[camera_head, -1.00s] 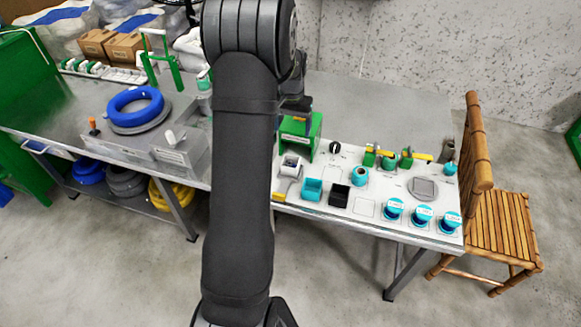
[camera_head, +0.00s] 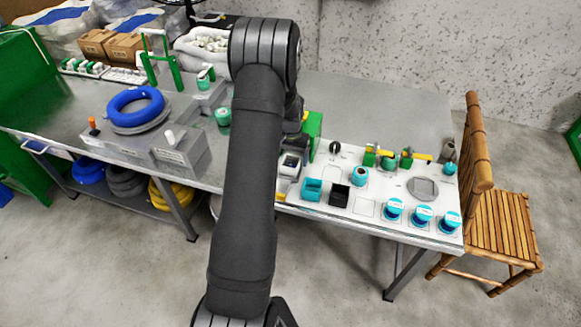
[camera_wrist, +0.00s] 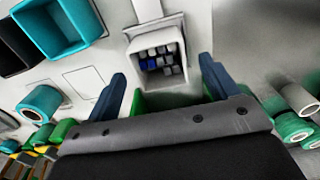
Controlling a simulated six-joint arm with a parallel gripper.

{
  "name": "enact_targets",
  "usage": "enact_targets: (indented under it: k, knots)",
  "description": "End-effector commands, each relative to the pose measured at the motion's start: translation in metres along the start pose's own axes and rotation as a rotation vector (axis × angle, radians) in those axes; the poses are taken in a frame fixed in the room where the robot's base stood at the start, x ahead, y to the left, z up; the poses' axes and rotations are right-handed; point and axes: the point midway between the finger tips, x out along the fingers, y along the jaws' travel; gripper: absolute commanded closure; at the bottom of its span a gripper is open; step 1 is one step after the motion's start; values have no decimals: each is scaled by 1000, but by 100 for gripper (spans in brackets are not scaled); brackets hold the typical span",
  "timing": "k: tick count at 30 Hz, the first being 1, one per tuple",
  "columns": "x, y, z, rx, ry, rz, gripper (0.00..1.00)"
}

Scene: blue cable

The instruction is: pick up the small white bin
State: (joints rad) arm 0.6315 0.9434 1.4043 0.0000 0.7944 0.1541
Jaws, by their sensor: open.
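The small white bin (camera_head: 289,165) stands on the white board of the workbench, partly behind my arm in the head view. In the wrist view the bin (camera_wrist: 152,42) is seen from above, with several small grey pieces and a blue one inside. My gripper (camera_wrist: 163,70) is open, its two dark blue fingers apart with the bin between and slightly beyond their tips. I see no contact. In the head view the gripper is mostly hidden behind my arm.
A teal bin (camera_head: 312,189) and a black bin (camera_head: 339,195) stand in a row to the right. A green box (camera_head: 314,128) stands close behind the white bin. Teal spools (camera_head: 422,216) line the board's front edge. A wooden chair (camera_head: 495,225) stands at the right.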

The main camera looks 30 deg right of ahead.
Motion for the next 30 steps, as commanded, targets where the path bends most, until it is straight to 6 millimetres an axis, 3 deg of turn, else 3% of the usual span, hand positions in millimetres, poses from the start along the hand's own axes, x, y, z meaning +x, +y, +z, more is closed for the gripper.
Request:
enact_targets:
  k: [6, 12, 13, 20, 30]
  knots:
    - [30, -1, 0, 0, 0, 0, 20]
    - [31, -1, -1, 0, 1, 0, 20]
    - [31, -1, -1, 0, 1, 0, 22]
    - [30, -1, 0, 0, 1, 0, 67]
    - [28, -1, -1, 0, 2, 0, 70]
